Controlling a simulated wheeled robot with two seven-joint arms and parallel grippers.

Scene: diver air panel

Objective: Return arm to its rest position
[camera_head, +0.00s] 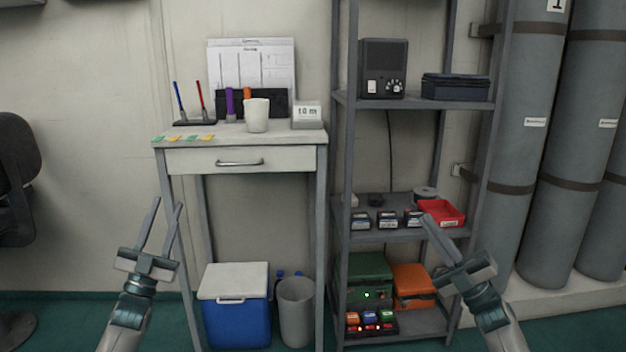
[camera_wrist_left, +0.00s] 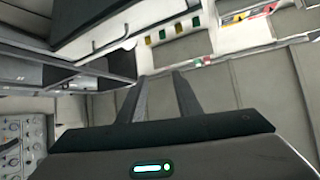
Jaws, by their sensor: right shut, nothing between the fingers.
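My left gripper (camera_head: 162,226) is raised at the lower left in the head view, in front of the small desk's left side. Its two fingers are apart with nothing between them. In the left wrist view its fingers (camera_wrist_left: 158,95) also stand apart and empty. My right gripper (camera_head: 428,224) is at the lower right, in front of the shelf rack. Its fingers are together and hold nothing. Both arms come up from the bottom edge of the head view.
A small desk (camera_head: 190,160) with a drawer bears a white cup (camera_head: 256,115). A grey shelf rack (camera_head: 335,150) stands beside it, with a red tray (camera_head: 443,213). A blue cooler (camera_head: 236,322) and a bin (camera_head: 296,315) stand below the desk. Tall cylinders (camera_head: 545,150) line the right.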

